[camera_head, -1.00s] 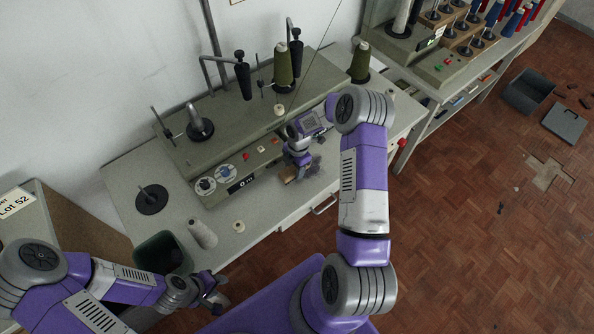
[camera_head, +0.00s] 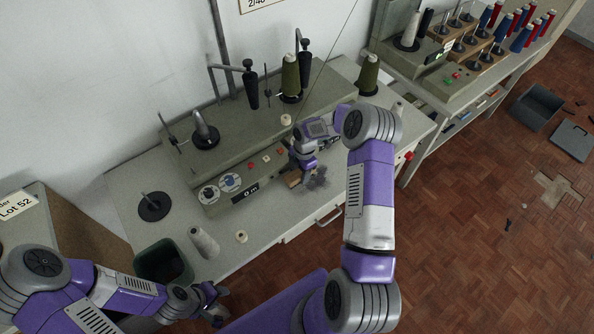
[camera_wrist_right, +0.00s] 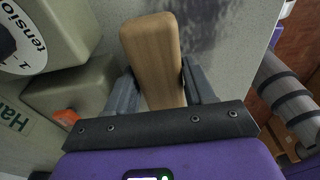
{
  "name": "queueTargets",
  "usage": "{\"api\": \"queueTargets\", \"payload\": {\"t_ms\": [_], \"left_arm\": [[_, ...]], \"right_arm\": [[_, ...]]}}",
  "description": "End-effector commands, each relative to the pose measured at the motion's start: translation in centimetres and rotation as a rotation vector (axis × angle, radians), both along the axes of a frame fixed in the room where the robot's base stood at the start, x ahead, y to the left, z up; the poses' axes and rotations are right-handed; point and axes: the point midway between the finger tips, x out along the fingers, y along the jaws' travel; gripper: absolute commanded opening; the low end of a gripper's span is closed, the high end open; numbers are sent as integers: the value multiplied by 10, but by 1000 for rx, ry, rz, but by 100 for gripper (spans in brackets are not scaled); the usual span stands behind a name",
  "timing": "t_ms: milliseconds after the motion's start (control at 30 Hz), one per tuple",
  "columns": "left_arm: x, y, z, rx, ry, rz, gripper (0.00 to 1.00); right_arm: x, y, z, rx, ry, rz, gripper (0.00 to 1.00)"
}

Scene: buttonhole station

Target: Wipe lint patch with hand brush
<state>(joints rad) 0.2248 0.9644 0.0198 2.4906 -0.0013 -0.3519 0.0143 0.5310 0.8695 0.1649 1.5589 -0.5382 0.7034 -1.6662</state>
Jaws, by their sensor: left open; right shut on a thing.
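My right gripper (camera_head: 300,177) is shut on the wooden handle of the hand brush (camera_head: 292,181) low over the table in front of the grey machine. In the right wrist view the handle (camera_wrist_right: 152,50) sits between the two fingers (camera_wrist_right: 155,92); no bristles show. The lint patch (camera_head: 319,182) is a dark smudge on the table just right of the brush. It also shows beyond the handle in the right wrist view (camera_wrist_right: 205,28). I cannot tell whether the brush touches the table. My left gripper (camera_head: 214,302) is open and empty near the table's front left.
The grey machine (camera_head: 240,145) with spools and dials stands behind the brush. A dark green bin (camera_head: 163,262), a grey cone (camera_head: 203,243) and a small spool (camera_head: 241,237) are at the left. The tabletop (camera_head: 285,222) between them and the brush is clear.

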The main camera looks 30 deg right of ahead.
Motion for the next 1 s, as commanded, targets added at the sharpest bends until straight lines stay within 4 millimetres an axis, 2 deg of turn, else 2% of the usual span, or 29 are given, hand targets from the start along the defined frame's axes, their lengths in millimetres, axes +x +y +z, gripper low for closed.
{"api": "queueTargets", "payload": {"t_ms": [200, 467, 800, 1000], "left_arm": [[0, 0, 3, 0, 0, 0, 43], [0, 0, 4, 0, 0, 0, 43], [0, 0, 8, 0, 0, 0, 43], [0, 0, 9, 0, 0, 0, 43]], "right_arm": [[-19, -2, 0, 0, -1, -2, 29], [-29, -3, -1, -1, 1, -1, 29], [-58, -5, -2, 1, 5, 0, 29], [-64, -5, -3, 0, 5, 0, 29]]}}
